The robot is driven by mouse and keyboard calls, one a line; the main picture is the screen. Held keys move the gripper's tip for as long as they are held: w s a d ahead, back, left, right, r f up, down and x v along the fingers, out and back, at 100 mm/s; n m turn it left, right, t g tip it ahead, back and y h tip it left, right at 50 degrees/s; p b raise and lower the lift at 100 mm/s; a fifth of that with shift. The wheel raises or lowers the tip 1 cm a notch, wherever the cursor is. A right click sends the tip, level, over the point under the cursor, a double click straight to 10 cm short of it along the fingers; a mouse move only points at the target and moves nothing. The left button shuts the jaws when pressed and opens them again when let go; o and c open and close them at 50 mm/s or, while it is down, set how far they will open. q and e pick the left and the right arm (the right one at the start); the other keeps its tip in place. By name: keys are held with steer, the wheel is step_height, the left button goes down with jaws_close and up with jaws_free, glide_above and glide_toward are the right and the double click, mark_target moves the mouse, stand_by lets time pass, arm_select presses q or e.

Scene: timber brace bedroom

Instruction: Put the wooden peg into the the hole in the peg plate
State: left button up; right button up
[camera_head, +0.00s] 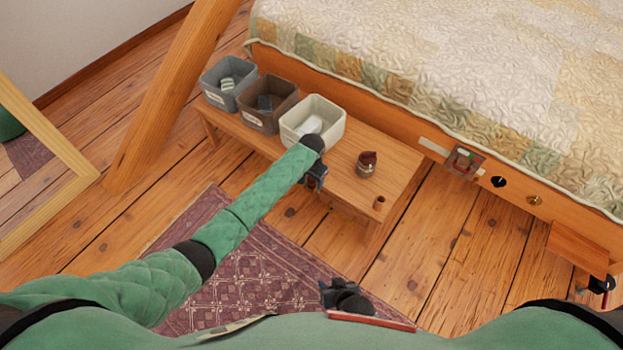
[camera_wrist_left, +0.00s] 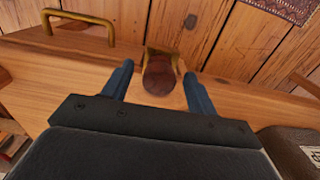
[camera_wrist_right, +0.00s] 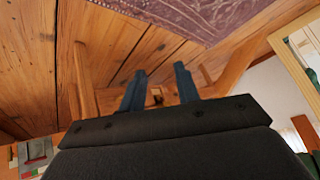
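My left gripper (camera_head: 316,184) hangs over the bench's front edge, left of the cylinder. In the left wrist view its blue fingers (camera_wrist_left: 160,84) are apart, with a dark brown round top showing between them.
Grey (camera_head: 227,83), brown (camera_head: 250,122) and white (camera_head: 295,132) bins stand on the bench (camera_head: 400,165). A slanted timber brace (camera_head: 165,105) rises at left.

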arm_select(q)
steer(key=shift+r, duration=0.2)
step_height(320, 180, up, 7)
steer(key=shift+r+p, duration=0.1)
steer(key=shift+p, duration=0.2)
steer(key=shift+r, duration=0.1)
arm_select(e)
steer(key=shift+w+r, duration=0.3)
steer(key=shift+r, duration=0.35)
steer(key=shift+w+r, duration=0.25)
steer(key=shift+r, duration=0.4)
